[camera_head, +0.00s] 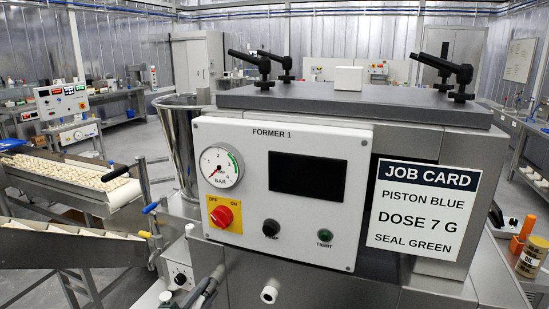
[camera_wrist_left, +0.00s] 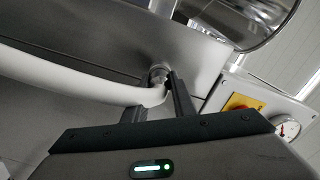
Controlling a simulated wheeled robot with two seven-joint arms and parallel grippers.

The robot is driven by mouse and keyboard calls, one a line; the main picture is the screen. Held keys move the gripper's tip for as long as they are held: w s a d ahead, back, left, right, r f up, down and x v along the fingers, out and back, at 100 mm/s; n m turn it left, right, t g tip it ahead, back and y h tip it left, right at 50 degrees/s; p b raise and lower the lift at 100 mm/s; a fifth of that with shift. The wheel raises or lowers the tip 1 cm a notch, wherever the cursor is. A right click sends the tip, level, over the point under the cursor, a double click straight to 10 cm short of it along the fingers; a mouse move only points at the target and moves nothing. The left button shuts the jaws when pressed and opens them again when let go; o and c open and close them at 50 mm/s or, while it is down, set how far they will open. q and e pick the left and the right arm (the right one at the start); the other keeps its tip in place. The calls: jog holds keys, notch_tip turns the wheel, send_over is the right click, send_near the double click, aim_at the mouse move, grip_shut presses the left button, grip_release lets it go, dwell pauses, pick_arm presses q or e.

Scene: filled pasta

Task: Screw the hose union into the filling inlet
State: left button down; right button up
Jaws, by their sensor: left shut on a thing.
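In the left wrist view a thick white hose (camera_wrist_left: 85,75) runs in from the left and ends at a metal hose union (camera_wrist_left: 159,72). My left gripper (camera_wrist_left: 158,100) is shut on the hose end at the union, with one dark finger on each side. The union meets the machine's grey panel; the filling inlet is hidden behind it, and I cannot tell how far the thread is engaged. My right gripper is not in view.
The FORMER 1 control panel (camera_head: 282,192) has a gauge (camera_head: 220,167), a red switch (camera_head: 221,216) and a dark green TIGHT lamp (camera_head: 325,236). A job card (camera_head: 422,208) hangs to its right. A metal hopper (camera_head: 180,140) and conveyor (camera_head: 75,180) stand left.

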pick_arm(q)
jog(key=m, duration=0.5)
jog(key=m+p, duration=0.1)
jog(key=m, duration=0.5)
jog(key=m+p, duration=0.1)
jog(key=m, duration=0.4)
jog(key=shift+w+r+m, duration=0.1)
jog(key=shift+r+m, duration=0.05)
jog(key=shift+m, duration=0.25)
jog(key=m+p, duration=0.1)
jog(key=m, duration=0.4)
jog(key=shift+m+p, duration=0.35)
jog(key=shift+m, duration=0.05)
